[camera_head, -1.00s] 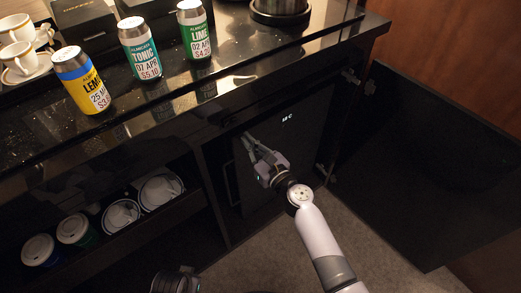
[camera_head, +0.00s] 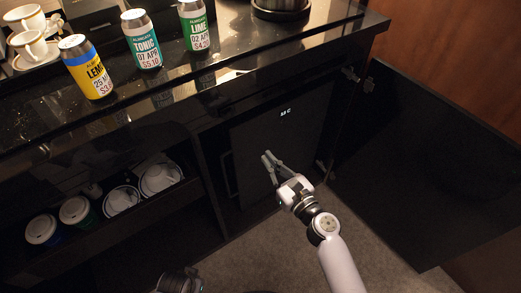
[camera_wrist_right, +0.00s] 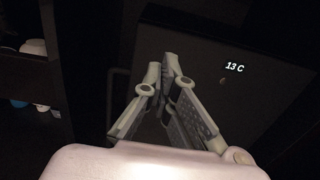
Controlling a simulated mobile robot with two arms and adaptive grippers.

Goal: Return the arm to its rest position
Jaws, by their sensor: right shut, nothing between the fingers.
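My right arm comes in from the bottom right in the head view. Its gripper (camera_head: 269,158) is shut and empty, in front of the dark fridge door (camera_head: 300,135) with a small lit display. The right wrist view shows the gripper's fingers (camera_wrist_right: 170,72) together at the tips with nothing between them; the display there (camera_wrist_right: 234,68) reads 13 C. Whether the fingers touch the fridge front is hard to tell, but they look apart from it. A dark part of my left arm shows at the bottom edge of the head view; its fingers are not visible.
Lemon (camera_head: 88,68), tonic (camera_head: 142,40) and lime (camera_head: 194,27) cans stand on the black counter (camera_head: 235,65). White cups (camera_head: 33,47) are at the left. Lidded cups (camera_head: 75,211) sit on the lower shelf. A cabinet door (camera_head: 420,170) stands open at right.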

